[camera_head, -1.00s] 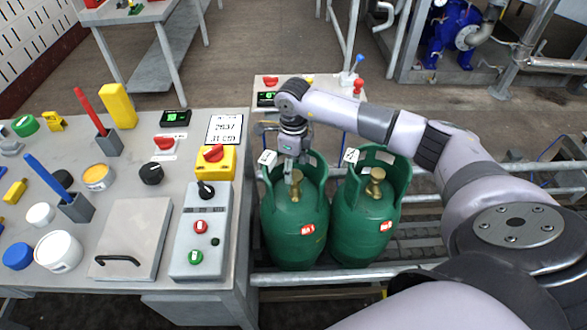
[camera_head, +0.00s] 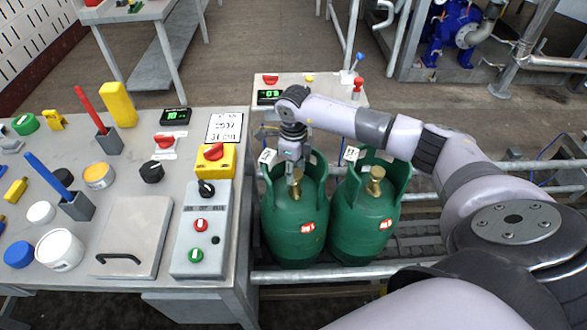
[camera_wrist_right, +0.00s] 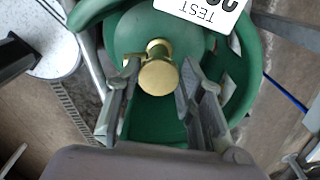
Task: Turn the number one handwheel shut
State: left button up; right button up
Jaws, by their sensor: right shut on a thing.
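Two green gas cylinders stand side by side, the left cylinder (camera_head: 292,238) and the right cylinder (camera_head: 362,232). Each has a brass handwheel on top and a red label on its front; the label print is too small to read surely. My right gripper (camera_head: 295,180) reaches down inside the left cylinder's collar. In the right wrist view its two fingers (camera_wrist_right: 158,72) are on either side of the brass handwheel (camera_wrist_right: 157,77), shut on it. The right cylinder's handwheel (camera_head: 376,174) is untouched. My left gripper is not in view.
A grey workbench (camera_head: 122,205) at left carries a control box (camera_head: 201,262), jars, knobs and a lidded panel. A small panel (camera_head: 310,85) with a green display stands behind the cylinders. Conveyor rails run under and right of them. A white TEST tag (camera_wrist_right: 205,10) hangs near the handwheel.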

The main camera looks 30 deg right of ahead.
jog(key=c, duration=0.4)
jog(key=shift+m, duration=0.4)
jog(key=m, duration=0.3)
jog(key=shift+d+m, duration=0.1)
jog(key=shift+m, duration=0.2)
jog(key=m, duration=0.3)
jog(key=shift+d+m, duration=0.1)
jog(key=shift+m, duration=0.2)
jog(key=m, duration=0.3)
jog(key=shift+d+m, duration=0.1)
jog(key=shift+m, duration=0.2)
jog(key=m+p, duration=0.1)
jog(key=m, duration=0.4)
jog(key=shift+r+m, duration=0.1)
jog(key=shift+m, duration=0.2)
jog(key=m+p, duration=0.1)
jog(key=m, duration=0.4)
jog(key=shift+s+d+m+p, duration=0.1)
jog(key=shift+d+m+p, duration=0.05)
jog(key=shift+m+p, duration=0.2)
